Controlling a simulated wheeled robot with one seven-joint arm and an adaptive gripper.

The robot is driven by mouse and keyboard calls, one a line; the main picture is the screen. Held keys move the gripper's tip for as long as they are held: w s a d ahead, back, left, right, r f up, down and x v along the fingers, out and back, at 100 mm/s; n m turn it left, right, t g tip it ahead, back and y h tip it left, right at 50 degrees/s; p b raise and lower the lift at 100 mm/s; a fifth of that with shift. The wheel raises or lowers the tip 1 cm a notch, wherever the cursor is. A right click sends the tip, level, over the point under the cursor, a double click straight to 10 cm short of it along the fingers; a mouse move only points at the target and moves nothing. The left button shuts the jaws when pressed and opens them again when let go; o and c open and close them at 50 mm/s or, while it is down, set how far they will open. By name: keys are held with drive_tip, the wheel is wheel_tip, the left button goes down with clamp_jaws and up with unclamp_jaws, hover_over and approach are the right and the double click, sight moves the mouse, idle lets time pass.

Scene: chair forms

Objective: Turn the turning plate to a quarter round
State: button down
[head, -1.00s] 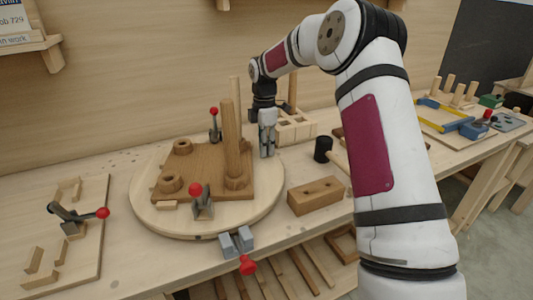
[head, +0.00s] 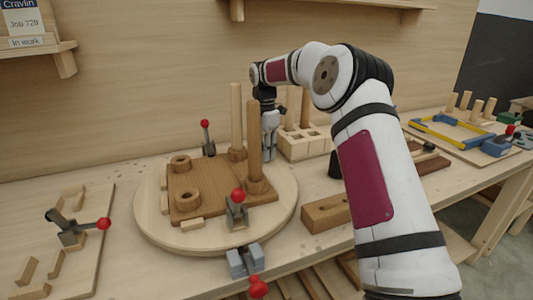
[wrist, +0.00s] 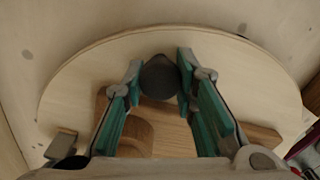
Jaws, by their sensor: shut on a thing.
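The turning plate (head: 150,225) is a round pale wood disc on the bench. Two red-knobbed clamps (head: 237,208) stand at the board's edges. My gripper (head: 269,152) is low at the plate's back right rim. In the wrist view, its teal-padded fingers (wrist: 158,80) are shut on a dark round knob (wrist: 158,77) over the plate. The knob's base is hidden, and in the head view the knob cannot be made out.
A grey latch with a red knob (head: 245,260) sits at the plate's front edge. A wooden block (head: 325,213) and a slotted peg rack (head: 303,142) stand close on the right. A jig board with a clamp (head: 70,230) is at left. Shelves (head: 60,45) hang above.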

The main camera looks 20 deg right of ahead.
idle(0.4)
drive_tip(key=c, duration=1.3)
unclamp_jaws()
drive_tip(key=shift+r, duration=0.1)
wheel_tip(320, 180, up, 11)
drive_tip(key=shift+w+f, duration=0.1)
drive_tip(key=shift+f, duration=0.1)
drive_tip(key=shift+r, duration=0.6)
